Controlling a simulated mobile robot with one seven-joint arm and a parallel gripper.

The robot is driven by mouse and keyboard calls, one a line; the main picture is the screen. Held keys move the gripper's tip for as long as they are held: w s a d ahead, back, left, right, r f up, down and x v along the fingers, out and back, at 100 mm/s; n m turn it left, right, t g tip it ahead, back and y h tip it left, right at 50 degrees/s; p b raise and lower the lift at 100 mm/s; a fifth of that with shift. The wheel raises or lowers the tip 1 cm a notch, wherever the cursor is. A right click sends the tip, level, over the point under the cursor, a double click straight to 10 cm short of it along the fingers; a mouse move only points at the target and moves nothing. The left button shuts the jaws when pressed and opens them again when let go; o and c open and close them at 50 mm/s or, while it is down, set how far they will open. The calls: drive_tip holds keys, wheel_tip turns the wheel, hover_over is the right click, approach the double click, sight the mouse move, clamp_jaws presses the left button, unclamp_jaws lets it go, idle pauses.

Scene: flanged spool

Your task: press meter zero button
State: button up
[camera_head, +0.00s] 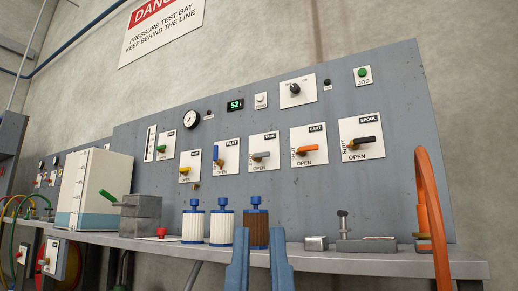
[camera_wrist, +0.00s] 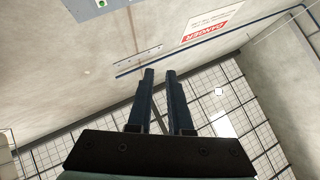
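A meter with a green lit display (camera_head: 235,105), reading about 52, is set in the upper middle of the grey panel (camera_head: 200,115). Just right of it is a small white plate with a pale round button (camera_head: 261,100); its lettering is too small to read. My gripper (camera_head: 259,252) shows at the bottom of the head view, below the panel controls, with its two blue fingers apart and nothing between them. In the wrist view the fingers (camera_wrist: 160,73) are also apart and empty. The meter and button are not in the wrist view.
Several levers, such as the orange-handled one (camera_head: 309,148), stick out of the panel below the meter. An orange hose (camera_head: 432,200) arches at right.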

wheel_tip(320, 180, up, 70)
drive_tip(key=p, duration=6.8)
drive_tip(key=shift+a+f+p, duration=0.1)
drive_tip(key=shift+f+p, duration=0.05)
drive_tip(key=shift+p, duration=0.2)
clamp_jaws()
drive_tip(key=shift+f, duration=0.1)
